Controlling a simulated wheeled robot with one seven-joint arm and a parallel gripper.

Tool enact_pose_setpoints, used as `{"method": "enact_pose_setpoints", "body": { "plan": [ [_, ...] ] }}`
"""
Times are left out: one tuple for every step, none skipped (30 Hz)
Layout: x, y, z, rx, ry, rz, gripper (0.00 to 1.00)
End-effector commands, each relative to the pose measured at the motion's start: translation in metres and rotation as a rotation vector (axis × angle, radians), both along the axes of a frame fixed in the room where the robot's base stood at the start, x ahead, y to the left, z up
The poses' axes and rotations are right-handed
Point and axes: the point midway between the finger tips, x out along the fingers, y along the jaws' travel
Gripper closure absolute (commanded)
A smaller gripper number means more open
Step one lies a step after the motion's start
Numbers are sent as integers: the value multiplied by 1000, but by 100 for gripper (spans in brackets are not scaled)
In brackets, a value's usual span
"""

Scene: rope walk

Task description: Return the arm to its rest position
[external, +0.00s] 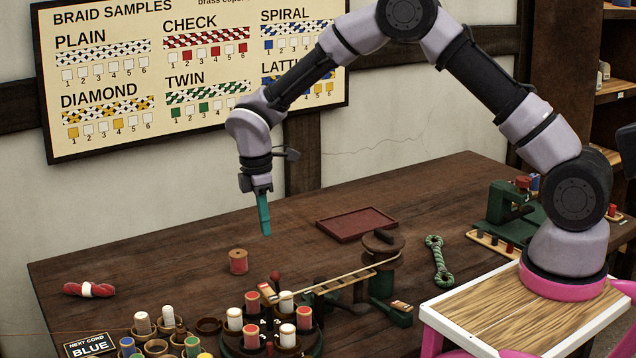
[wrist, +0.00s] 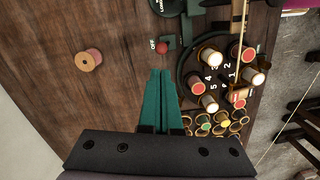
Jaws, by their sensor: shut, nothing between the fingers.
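My gripper (external: 265,222) has teal fingers and hangs pointing down, above the dark wooden table (external: 180,235). It is shut and empty. In the wrist view the fingertips (wrist: 161,74) meet, with a lever's red knob (wrist: 162,47) just beyond them. A wooden spool with red thread (external: 238,262) stands upright on the table below and a little left of the gripper, apart from it. The spool also shows at the left of the wrist view (wrist: 88,60). My arm arches up and over from its base at the right.
A round braiding carrier with red and white bobbins (external: 268,335) stands at the front. Several thread spools in cups (external: 158,346) are left of it. A dark red tray (external: 357,224), a green-white rope (external: 438,260) and a red cord bundle (external: 88,290) lie on the table. A sample board (external: 200,75) hangs behind.

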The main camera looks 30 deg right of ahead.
Motion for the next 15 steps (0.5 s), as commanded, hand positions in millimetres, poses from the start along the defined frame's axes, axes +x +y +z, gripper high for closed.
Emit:
{"method": "enact_pose_setpoints", "body": {
  "plan": [
    [0, 0, 0, 0, 0, 0, 100],
    [0, 0, 0, 0, 0, 0, 100],
    [0, 0, 0, 0, 0, 0, 100],
    [0, 0, 0, 0, 1, 0, 100],
    [0, 0, 0, 0, 1, 0, 100],
    [0, 0, 0, 0, 1, 0, 100],
    [0, 0, 0, 0, 1, 0, 100],
    [0, 0, 1, 1, 0, -2, 100],
    [0, -2, 4, 2, -3, -8, 100],
    [1, -4, 8, 4, -7, -16, 100],
    [1, -7, 14, 6, -12, -29, 100],
    [2, -13, 25, 11, -23, -53, 100],
    [2, -18, 35, 16, -32, -75, 100],
    [2, -25, 47, 22, -43, -101, 100],
    [1, -35, 64, 31, -59, -145, 100]
  ]
}}
